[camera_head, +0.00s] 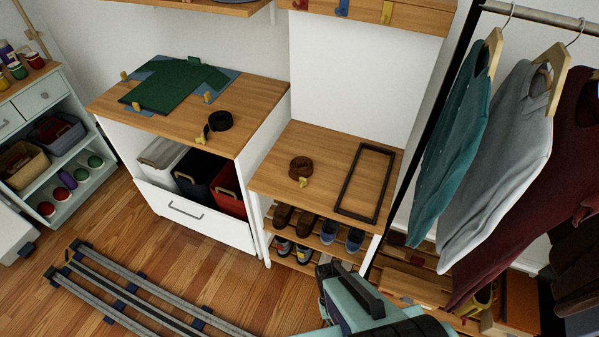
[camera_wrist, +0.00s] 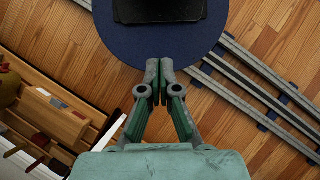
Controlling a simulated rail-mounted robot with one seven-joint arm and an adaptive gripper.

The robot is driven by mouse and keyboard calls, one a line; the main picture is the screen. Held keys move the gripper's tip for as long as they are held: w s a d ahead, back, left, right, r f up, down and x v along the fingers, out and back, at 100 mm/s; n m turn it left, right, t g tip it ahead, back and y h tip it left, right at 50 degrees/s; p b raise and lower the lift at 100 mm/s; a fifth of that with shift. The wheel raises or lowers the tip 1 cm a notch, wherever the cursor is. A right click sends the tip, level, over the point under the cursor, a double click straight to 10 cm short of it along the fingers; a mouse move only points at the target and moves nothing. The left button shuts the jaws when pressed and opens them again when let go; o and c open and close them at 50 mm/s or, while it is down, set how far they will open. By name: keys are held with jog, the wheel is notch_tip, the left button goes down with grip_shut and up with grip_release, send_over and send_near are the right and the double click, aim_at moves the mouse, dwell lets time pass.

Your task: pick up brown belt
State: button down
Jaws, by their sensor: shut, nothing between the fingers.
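The brown belt (camera_head: 301,168) lies coiled on the wooden top of the low shoe bench (camera_head: 322,150), left of a dark rectangular frame. In the wrist view my gripper (camera_wrist: 162,68) is shut and empty. It points down over my round blue base and the floor, away from the belt. In the head view my arm shows at the bottom, in front of the bench, and my fingertips are not visible there. The belt is not in the wrist view.
A yellow clip (camera_head: 303,182) sits at the belt's front edge. The dark frame (camera_head: 365,181) lies to its right. A black coiled belt (camera_head: 220,121) is on the higher cabinet (camera_head: 255,92) at left. Clothes (camera_head: 497,150) hang at right. Shoes (camera_head: 305,222) stand under the bench top.

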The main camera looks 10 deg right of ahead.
jog(key=c, duration=1.8)
grip_release()
jog(key=shift+c, duration=0.2)
jog(key=o, duration=1.8)
jog(key=shift+o, duration=0.2)
